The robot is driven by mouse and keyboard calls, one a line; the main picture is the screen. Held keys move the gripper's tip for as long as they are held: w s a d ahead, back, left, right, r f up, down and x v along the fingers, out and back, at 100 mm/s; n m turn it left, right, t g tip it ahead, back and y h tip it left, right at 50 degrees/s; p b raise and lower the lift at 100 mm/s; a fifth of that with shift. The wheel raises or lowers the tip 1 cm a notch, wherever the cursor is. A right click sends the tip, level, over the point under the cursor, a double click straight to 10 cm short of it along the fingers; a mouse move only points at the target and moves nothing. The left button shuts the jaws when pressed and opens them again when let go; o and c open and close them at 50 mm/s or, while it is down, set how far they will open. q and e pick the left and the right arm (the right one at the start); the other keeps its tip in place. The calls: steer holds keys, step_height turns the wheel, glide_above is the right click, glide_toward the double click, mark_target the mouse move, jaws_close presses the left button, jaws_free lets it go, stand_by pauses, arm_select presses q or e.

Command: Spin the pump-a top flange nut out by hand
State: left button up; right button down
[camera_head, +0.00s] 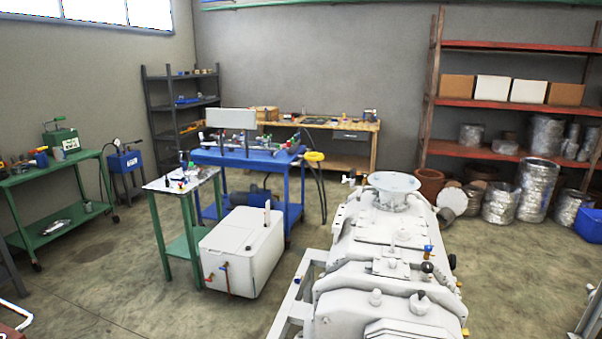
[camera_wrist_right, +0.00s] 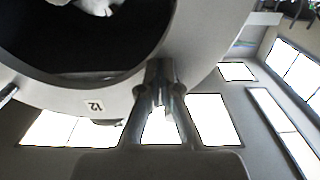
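In the head view a large white pump (camera_head: 385,265) stands on the floor right of centre, with a round pale flange (camera_head: 393,182) on top at its far end. I cannot make out single nuts on it there. In the right wrist view a big pale ring (camera_wrist_right: 105,98) with a dark opening fills the upper left and bears a small label "12". My right gripper (camera_wrist_right: 160,70) reaches up to the ring's lower right rim, its fingertips close together. Whether a nut is between them is hidden. My left gripper is in neither view.
A white tank (camera_head: 240,250) and a blue cart (camera_head: 245,160) stand left of the pump. A green bench (camera_head: 55,175) is at the far left. Shelves (camera_head: 515,95) with boxes and wrapped cylinders line the right back.

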steer(key=shift+r, duration=0.35)
steer(key=f+b+v, duration=0.1)
steer(key=v, duration=0.5)
steer(key=shift+d, duration=0.15)
